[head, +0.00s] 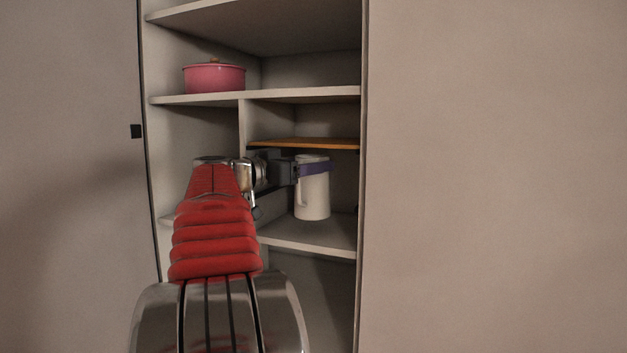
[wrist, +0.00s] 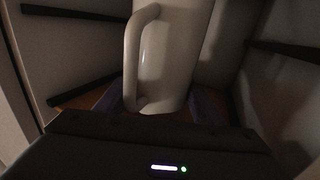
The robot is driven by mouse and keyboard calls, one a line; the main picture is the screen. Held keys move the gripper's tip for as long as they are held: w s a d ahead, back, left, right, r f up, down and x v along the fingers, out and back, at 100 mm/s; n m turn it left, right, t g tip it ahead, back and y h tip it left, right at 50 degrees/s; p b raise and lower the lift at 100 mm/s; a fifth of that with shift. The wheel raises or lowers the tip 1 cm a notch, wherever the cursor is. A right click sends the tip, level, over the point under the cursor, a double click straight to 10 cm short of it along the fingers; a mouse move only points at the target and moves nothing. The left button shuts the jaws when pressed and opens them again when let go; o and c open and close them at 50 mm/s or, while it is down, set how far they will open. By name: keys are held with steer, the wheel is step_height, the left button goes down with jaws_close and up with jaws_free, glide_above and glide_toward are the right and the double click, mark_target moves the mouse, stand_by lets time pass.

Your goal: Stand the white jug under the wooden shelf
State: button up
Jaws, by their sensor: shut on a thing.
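The white jug (head: 312,200) is upright inside the cupboard compartment, below the wooden shelf (head: 305,142). My gripper (head: 314,169) reaches in from the left, with its purple fingers shut around the upper part of the jug. In the wrist view the jug (wrist: 180,50) fills the upper middle, with its handle (wrist: 132,55) on the left side. The purple fingers lie on either side of it. I cannot tell whether the jug's base touches the board below.
The white board (head: 320,238) under the jug has clear room at its front. A divider (head: 242,125) stands left of the compartment, and the cupboard's side wall (head: 364,180) is close on the right. A pink pot (head: 214,79) sits on the board above.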

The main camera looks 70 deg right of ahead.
mark_target(311, 179)
steer(key=shift+s+d+f, duration=0.15)
steer(key=shift+d+f, duration=0.1)
steer(key=shift+f, duration=0.6)
steer(key=shift+s+d+f, duration=0.15)
steer(key=shift+d+f, duration=0.1)
steer(key=shift+f, duration=0.7)
steer(key=o, duration=2)
steer(key=shift+f, duration=0.1)
steer(key=shift+c, duration=0.2)
steer(key=shift+w, duration=0.1)
steer(key=shift+w+a, duration=0.15)
steer(key=shift+a, duration=0.2)
steer(key=v, duration=1.1)
steer(key=shift+a, duration=0.1)
